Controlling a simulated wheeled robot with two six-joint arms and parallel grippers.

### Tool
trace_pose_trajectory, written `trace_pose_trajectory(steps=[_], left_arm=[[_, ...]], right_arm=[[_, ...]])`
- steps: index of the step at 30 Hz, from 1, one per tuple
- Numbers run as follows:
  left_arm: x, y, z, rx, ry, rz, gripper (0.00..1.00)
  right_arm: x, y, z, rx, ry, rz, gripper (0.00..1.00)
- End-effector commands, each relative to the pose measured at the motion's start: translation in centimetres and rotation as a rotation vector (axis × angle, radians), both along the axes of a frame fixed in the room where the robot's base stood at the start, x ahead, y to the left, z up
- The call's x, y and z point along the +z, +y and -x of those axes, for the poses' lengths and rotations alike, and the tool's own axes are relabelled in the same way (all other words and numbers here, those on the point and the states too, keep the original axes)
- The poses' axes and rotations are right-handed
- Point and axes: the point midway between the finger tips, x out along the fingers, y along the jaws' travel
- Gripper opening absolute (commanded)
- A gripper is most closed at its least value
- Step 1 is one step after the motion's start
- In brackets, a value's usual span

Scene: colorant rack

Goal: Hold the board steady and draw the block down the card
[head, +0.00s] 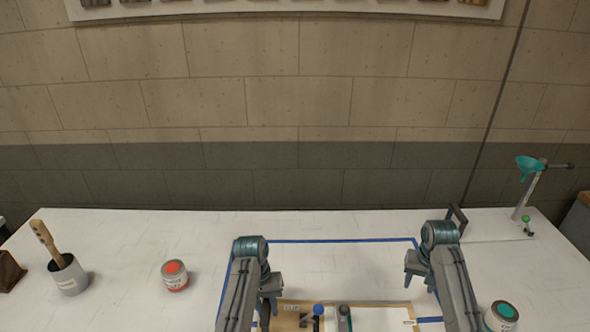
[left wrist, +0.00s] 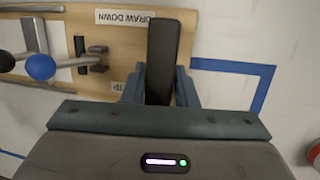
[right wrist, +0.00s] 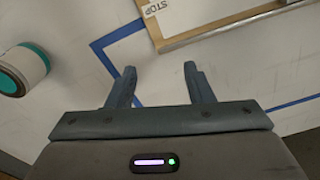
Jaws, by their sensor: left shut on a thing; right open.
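The wooden board (head: 290,322) lies at the front of the table, its lower part cut off in the head view. Its end with the "DRAW DOWN" label shows in the left wrist view (left wrist: 110,60). My left gripper (head: 270,292) is shut on a black handle (left wrist: 163,50) at that end. The white card (head: 375,320) lies on the board. A grey upright piece (head: 343,318), seemingly the block, stands by the card's left end; its lower part is cut off. My right gripper (right wrist: 160,80) is open and empty, beyond the board's "STOP" end (right wrist: 160,40).
A blue-knobbed clip (left wrist: 40,66) sits on the board. Blue tape (head: 340,240) outlines the area around it. A teal-topped can (head: 503,315) stands right of my right arm. A red-topped can (head: 175,275) and a grey pot (head: 70,278) stand left.

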Motion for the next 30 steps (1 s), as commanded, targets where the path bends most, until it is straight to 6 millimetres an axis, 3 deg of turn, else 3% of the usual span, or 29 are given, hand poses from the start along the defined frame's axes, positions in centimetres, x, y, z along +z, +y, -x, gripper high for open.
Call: trace_pose_trajectory(steps=[1, 6, 12, 20, 30], left_arm=[[0.0, 0.0, 0.0, -0.001, -0.001, 0.001, 0.0], [0.0, 0.0, 0.0, -0.001, -0.001, 0.001, 0.0], [0.0, 0.0, 0.0, -0.001, -0.001, 0.001, 0.0], [0.0, 0.0, 0.0, -0.001, -0.001, 0.0, 0.0], [0.0, 0.0, 0.0, -0.001, -0.001, 0.0, 0.0]], right_arm=[[0.1, 2.8, 0.4, 0.037, -0.002, -0.041, 0.47], [1.3, 10.4, 1.9, 0.151, -0.007, -0.166, 0.47], [2.9, 16.0, 3.6, 0.243, -0.016, -0.267, 0.47], [3.1, 18.2, 4.3, 0.278, -0.017, -0.305, 0.47], [-1.2, 19.5, 4.3, 0.277, -0.012, -0.305, 0.47]])
